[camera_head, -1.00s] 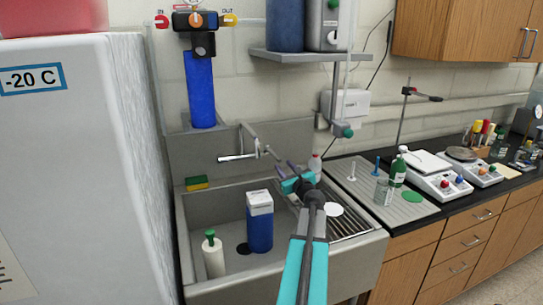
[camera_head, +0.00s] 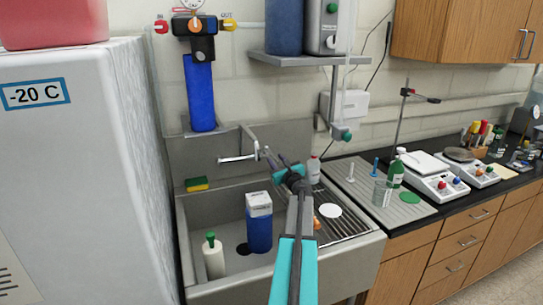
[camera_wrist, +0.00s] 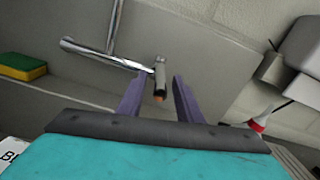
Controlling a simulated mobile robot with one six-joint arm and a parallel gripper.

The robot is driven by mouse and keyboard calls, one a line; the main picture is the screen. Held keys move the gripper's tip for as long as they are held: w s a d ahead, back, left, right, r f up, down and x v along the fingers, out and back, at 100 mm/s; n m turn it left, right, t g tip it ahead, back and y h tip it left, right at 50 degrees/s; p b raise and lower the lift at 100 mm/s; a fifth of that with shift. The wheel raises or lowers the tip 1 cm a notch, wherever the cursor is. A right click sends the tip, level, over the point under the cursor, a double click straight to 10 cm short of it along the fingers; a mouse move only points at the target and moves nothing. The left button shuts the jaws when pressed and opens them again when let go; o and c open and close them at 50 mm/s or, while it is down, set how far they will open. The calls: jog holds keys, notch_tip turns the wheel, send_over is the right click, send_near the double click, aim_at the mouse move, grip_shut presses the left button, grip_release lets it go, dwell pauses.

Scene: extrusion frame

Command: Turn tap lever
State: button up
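The chrome tap (camera_head: 238,158) stands at the back wall of the sink, its spout pointing left. Its short lever (camera_head: 257,150) sticks out at the right end. In the wrist view the lever (camera_wrist: 159,78) shows end-on, with an orange-brown tip, between and just beyond my purple fingertips. My gripper (camera_head: 275,157) is open and empty, close to the right of the lever in the head view. It also shows in the wrist view (camera_wrist: 160,80), with a gap on both sides of the lever. I see no contact.
The grey sink (camera_head: 200,220) holds a blue bottle with a white label (camera_head: 259,225) and a white bottle with a green cap (camera_head: 213,258). A yellow-green sponge (camera_head: 197,184) lies on the left rim. A red-capped bottle (camera_head: 314,170) stands right of my gripper.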

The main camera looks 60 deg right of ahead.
aim_at(272, 156)
jog(key=shift+p+x, duration=0.75)
jog(key=shift+x, duration=1.85)
grip_shut()
jog(key=shift+a, duration=0.15)
jog(key=shift+w, duration=0.1)
